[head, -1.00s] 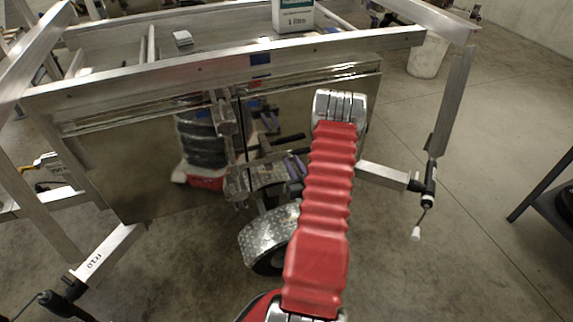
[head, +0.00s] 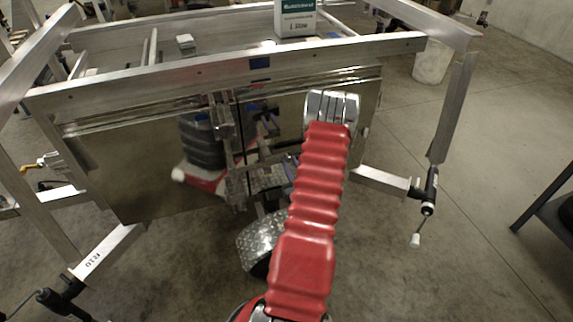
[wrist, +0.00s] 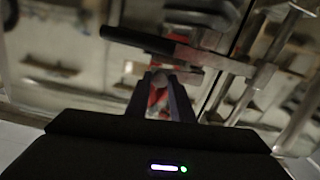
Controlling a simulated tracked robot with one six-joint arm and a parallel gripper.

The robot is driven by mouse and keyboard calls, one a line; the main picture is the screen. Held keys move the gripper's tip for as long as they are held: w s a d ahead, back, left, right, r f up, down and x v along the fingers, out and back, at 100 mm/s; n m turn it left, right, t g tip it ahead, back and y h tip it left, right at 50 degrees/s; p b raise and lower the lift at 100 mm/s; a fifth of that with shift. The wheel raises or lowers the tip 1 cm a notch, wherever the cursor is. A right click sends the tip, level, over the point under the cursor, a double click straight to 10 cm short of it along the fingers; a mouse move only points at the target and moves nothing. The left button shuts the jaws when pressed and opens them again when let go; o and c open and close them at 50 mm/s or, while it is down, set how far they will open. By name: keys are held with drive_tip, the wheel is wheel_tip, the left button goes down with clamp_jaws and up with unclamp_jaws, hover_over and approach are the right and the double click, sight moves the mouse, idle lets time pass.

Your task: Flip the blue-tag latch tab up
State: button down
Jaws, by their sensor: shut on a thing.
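A blue tag (head: 260,63) sits on the trailer's top aluminium rail (head: 180,86). Below it, a metal latch assembly (head: 221,116) hangs at the gap between two shiny panels. I cannot tell its tab apart there. My gripper shows in the wrist view (wrist: 161,78), with its two dark fingers close together around a small, blurred greyish thing (wrist: 159,82). I cannot tell whether this is the latch tab. In the head view my red-sleeved arm reaches to the panel right of the latch, and the true gripper cannot be made out clearly among reflections.
The mirror-like panel (head: 140,165) reflects a dark stack and parts of my body. A white box (head: 296,22) stands on top of the trailer. A checker-plate fender (head: 262,243) and a jack leg (head: 429,195) are low down. Floor on the right is open.

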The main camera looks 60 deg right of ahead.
drive_tip(key=shift+d, duration=0.1)
drive_tip(key=c, duration=1.5)
unclamp_jaws()
drive_tip(key=shift+c, duration=0.2)
drive_tip(key=v, duration=1.4)
drive_tip(key=shift+w, duration=0.1)
